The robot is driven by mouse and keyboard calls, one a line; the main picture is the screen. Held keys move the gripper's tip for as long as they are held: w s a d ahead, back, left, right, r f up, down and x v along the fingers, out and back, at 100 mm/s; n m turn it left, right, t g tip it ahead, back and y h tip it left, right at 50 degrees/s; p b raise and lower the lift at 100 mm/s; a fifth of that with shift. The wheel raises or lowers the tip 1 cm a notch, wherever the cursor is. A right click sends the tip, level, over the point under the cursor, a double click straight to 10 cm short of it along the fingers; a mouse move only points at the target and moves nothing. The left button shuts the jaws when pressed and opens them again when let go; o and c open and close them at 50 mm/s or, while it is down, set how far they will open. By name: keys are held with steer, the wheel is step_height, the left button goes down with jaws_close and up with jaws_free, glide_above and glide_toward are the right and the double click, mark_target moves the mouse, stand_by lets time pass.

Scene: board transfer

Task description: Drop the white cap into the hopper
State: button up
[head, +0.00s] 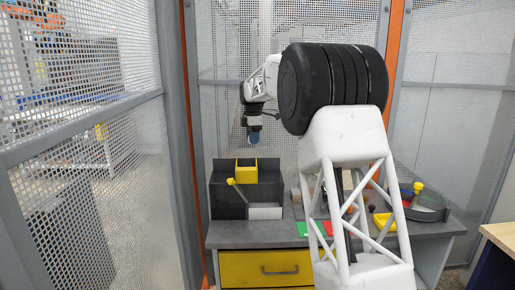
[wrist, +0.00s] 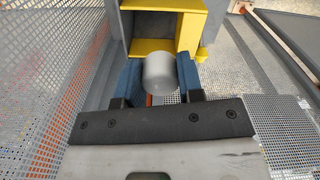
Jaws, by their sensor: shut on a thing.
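The white cap (wrist: 160,72) looks pale grey in the wrist view and sits between the two blue fingers of my gripper (wrist: 159,78), which is shut on it. The yellow hopper (wrist: 192,28) is just beyond the cap, its open mouth partly behind the cap. The cap itself is too small to make out there.
The hopper sits on a dark grey box unit (head: 227,204) with a yellow-knobbed lever (head: 231,182). A green pad (head: 303,230) and red pad (head: 327,229) lie on the grey bench (head: 240,236). A yellow bin (head: 384,222) is at right. Mesh fencing surrounds the bench.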

steer(key=shift+w+a+r, duration=0.4)
steer(key=shift+w+r, duration=0.25)
steer(key=shift+r, duration=0.05)
steer(key=shift+f, duration=0.15)
steer(key=shift+f, duration=2.85)
steer(key=o, duration=1)
steer(key=shift+r, duration=3.9)
steer(key=shift+s, duration=0.1)
